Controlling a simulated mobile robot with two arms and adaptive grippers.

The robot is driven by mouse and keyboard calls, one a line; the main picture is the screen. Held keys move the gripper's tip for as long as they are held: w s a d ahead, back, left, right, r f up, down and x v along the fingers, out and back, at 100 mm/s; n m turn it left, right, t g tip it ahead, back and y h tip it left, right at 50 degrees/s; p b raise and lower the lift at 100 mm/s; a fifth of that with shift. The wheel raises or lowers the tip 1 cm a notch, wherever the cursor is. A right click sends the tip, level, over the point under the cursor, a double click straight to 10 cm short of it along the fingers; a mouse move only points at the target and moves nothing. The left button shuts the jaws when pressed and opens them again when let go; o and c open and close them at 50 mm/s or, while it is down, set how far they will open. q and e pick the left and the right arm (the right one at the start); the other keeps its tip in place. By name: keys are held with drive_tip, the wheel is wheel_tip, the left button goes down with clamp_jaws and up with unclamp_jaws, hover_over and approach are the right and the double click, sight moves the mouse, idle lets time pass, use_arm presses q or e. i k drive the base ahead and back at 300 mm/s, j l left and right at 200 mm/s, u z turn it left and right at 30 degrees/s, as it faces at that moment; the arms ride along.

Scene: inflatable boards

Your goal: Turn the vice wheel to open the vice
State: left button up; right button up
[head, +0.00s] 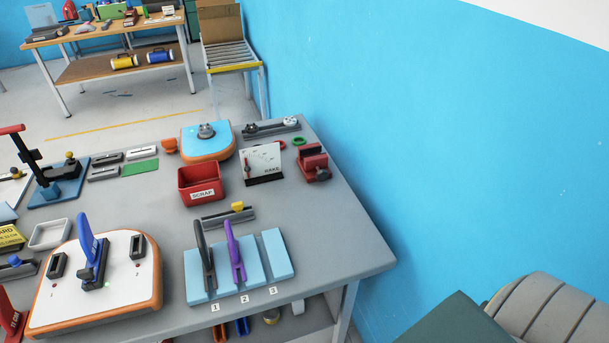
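A small red vice (312,160) stands near the back right edge of the grey workbench (345,240). Its jaws look dark on top. A small dark round part, which looks like the vice wheel (323,174), is at its front right. It is too small to tell how far the jaws are apart. Neither of my grippers shows in the head view, and nothing touches the vice.
A white board (261,161) and a red scrap box (200,183) stand left of the vice. Light blue slotted blocks (277,256) hold upright handles in front. The bench top right of them is clear. A blue wall (450,150) rises beyond the right edge.

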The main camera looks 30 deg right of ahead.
sight(322, 174)
drive_tip(key=j+z, duration=0.35)
drive_tip(key=i+j+z, duration=0.1)
drive_tip(key=j+z, duration=0.55)
